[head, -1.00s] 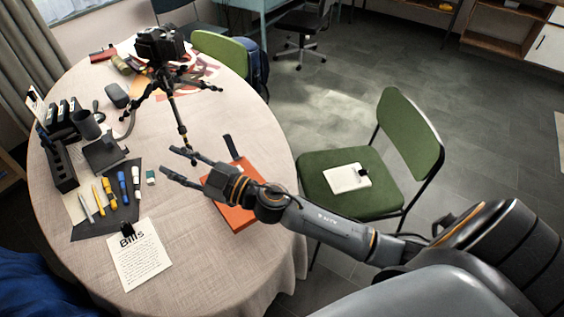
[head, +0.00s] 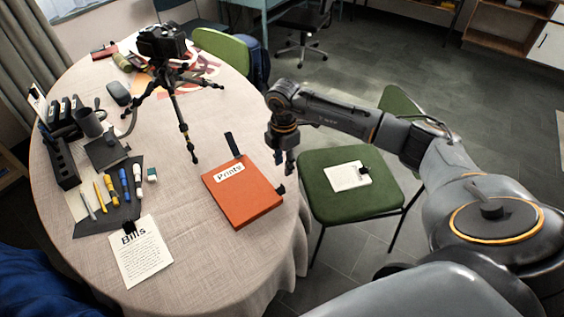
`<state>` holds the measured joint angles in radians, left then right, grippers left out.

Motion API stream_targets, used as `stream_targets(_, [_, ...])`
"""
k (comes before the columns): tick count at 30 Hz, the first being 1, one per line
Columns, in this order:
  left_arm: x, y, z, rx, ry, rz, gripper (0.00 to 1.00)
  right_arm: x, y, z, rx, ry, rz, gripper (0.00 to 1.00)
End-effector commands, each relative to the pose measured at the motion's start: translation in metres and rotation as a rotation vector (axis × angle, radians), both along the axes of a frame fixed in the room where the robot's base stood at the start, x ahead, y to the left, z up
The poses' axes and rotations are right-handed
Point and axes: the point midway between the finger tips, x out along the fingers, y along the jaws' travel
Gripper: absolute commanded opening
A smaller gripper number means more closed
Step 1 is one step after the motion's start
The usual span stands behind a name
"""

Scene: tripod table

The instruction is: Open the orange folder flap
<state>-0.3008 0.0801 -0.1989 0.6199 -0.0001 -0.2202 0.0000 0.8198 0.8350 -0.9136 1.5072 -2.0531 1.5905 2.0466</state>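The orange folder (head: 245,203) lies shut on the tablecloth near the right edge of the round table. It has a white label with handwriting on its cover, a black strip (head: 232,145) sticking out at its far edge and a small black piece (head: 281,189) at its right edge. My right gripper (head: 289,169) points down just past the table's right edge, to the upper right of the folder and apart from it. Its fingers overlap in this view, so their opening is unclear. No object shows in it. My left gripper is not in view.
A black tripod with a camera (head: 162,44) stands on the table behind the folder. A Bills sheet (head: 141,252), pens on a dark mat and a desk organiser are to the left. A green chair (head: 335,205) with a white clipboard (head: 347,177) stands right of the table.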

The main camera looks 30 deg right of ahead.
Motion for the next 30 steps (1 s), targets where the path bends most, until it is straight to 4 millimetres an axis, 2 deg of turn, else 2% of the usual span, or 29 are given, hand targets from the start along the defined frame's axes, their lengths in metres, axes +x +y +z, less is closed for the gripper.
stream_targets(16, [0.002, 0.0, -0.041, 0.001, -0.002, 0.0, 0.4, 0.0, 0.002, -0.052, 0.005, 0.0, 0.005, 0.34])
stream_targets(24, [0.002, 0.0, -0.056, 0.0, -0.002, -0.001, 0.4, 0.0, 0.001, -0.077, 0.004, 0.001, 0.005, 0.34])
stream_targets(30, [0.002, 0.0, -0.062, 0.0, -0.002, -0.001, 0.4, 0.0, 0.002, -0.087, 0.005, -0.001, 0.005, 0.34])
